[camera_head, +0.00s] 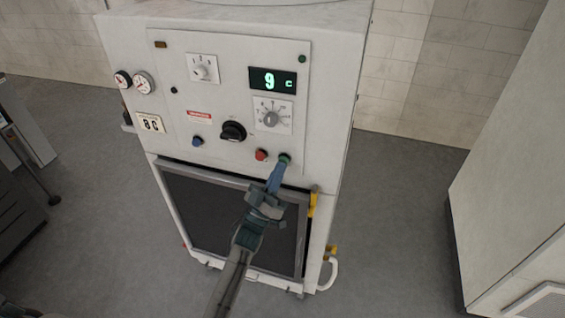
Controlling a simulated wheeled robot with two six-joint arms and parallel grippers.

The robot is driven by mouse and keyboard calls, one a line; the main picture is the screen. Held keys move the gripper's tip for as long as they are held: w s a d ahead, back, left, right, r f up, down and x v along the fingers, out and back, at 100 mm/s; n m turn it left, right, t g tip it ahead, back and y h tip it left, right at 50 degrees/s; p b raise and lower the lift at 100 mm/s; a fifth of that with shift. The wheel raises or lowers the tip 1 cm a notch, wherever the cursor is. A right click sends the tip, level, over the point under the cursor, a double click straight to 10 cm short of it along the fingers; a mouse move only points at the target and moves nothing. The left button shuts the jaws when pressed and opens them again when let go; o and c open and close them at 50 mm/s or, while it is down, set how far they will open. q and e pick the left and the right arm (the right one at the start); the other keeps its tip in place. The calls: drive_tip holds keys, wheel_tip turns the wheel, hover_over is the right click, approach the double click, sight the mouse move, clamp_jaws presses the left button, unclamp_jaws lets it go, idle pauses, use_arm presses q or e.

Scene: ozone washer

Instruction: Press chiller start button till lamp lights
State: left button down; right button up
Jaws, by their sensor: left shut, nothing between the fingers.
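The chiller is a white cabinet (125,60) with a control panel on its upper front. A green button (285,158) sits at the panel's lower right, beside a red button (261,155). My left gripper (279,170) is shut and empty, with its tips at the green button and partly covering it. I cannot tell whether the tips touch it or whether it is pushed in. A small green lamp (303,58) at the panel's upper right looks dark. An amber lamp (161,44) at the upper left also looks dim. My right gripper is not in view.
The display (273,80) reads 9 C in green. A black rotary switch (232,131), a blue knob (197,141), a dial (271,118) and two gauges (143,83) are nearby. A dark grille (200,215) lies below. A white cabinet (515,170) stands at right, with clear floor between.

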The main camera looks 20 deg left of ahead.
use_arm(q)
drive_tip(key=shift+w, duration=0.25)
drive_tip(key=shift+s, duration=0.2)
idle(0.4)
drive_tip(key=shift+s+p, duration=0.4)
drive_tip(key=shift+s, duration=0.3)
drive_tip(key=s+p, duration=0.2)
drive_tip(key=s, duration=0.3)
drive_tip(key=shift+a, duration=0.1)
idle(0.7)
